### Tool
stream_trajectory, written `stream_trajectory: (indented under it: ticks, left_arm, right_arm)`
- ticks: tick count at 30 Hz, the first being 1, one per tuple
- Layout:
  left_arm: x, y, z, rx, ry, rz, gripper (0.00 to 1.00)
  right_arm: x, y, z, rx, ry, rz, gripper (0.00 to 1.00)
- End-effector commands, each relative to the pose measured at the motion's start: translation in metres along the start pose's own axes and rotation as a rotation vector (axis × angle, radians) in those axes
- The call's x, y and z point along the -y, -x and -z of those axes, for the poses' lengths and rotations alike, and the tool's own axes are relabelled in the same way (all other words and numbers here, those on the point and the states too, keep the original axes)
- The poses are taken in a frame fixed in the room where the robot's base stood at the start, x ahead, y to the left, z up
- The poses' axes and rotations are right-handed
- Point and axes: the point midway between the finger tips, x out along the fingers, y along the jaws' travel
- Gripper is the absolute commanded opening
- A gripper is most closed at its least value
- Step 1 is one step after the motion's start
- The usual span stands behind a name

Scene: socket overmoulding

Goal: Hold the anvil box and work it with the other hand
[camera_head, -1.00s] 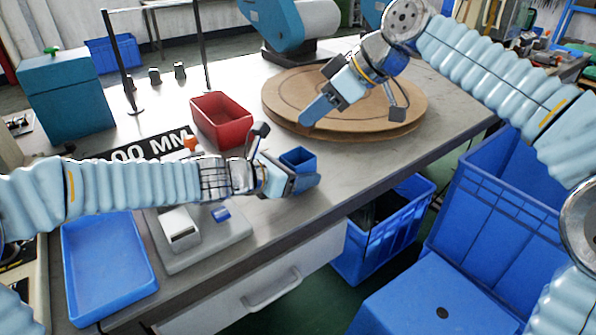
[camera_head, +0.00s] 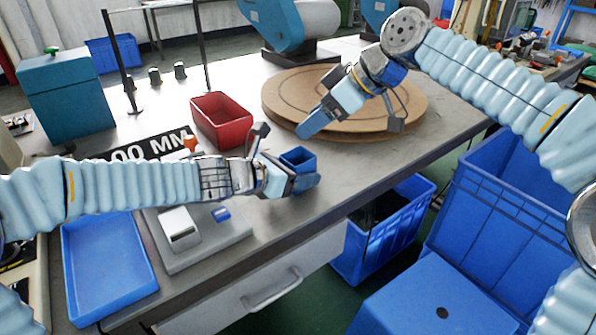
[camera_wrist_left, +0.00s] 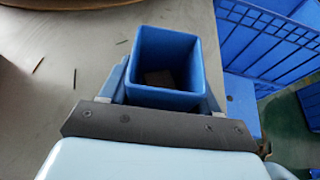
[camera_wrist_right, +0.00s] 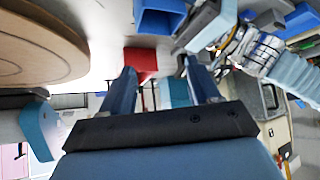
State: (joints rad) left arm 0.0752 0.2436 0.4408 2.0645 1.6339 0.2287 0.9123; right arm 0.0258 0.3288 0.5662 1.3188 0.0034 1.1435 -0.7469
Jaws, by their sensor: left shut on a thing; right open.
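The anvil box appears to be the small open-topped blue box (camera_head: 298,156) near the table's front edge. My left gripper (camera_head: 305,178) is shut on it. In the left wrist view the box (camera_wrist_left: 166,98) is upright between the fingers, its mouth facing up, with a small greyish patch on its floor. My right gripper (camera_head: 308,130) is open and empty, above the round wooden board's near left edge, behind the box and apart from it. In the right wrist view its two fingers (camera_wrist_right: 162,78) are spread, and the blue box (camera_wrist_right: 160,18) shows at the top.
A red bin (camera_head: 222,122) stands behind my left arm. The round wooden board (camera_head: 400,125) lies at the back. A blue tray (camera_head: 105,265) and a grey device (camera_head: 205,245) are at the front left. Blue crates (camera_head: 390,235) stand below the table's right edge. Bare tabletop lies right of the box.

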Motion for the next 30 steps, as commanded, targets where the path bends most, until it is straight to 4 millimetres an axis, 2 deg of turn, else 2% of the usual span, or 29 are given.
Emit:
stream_trajectory:
  ticks: [5,12,18,23,30]
  left_arm:
    - [0.000,0.000,0.000,0.000,0.000,0.000,0.32]
    - [0.000,0.000,0.000,0.000,0.000,0.000,0.32]
    - [0.000,0.000,0.000,0.000,0.000,0.000,0.32]
    - [0.000,0.000,0.000,0.000,0.000,0.000,0.32]
    - [0.000,0.000,0.000,0.000,0.000,0.000,0.32]
  right_arm:
    - [-0.001,0.022,0.001,-0.004,-0.001,-0.005,0.61]
    - [-0.001,0.078,0.001,-0.004,0.000,-0.004,0.61]
    - [-0.001,0.110,0.001,-0.003,0.000,-0.003,0.61]
    - [0.000,0.119,0.000,-0.002,0.000,-0.002,0.61]
    - [0.000,0.120,0.000,-0.002,0.000,-0.001,0.61]
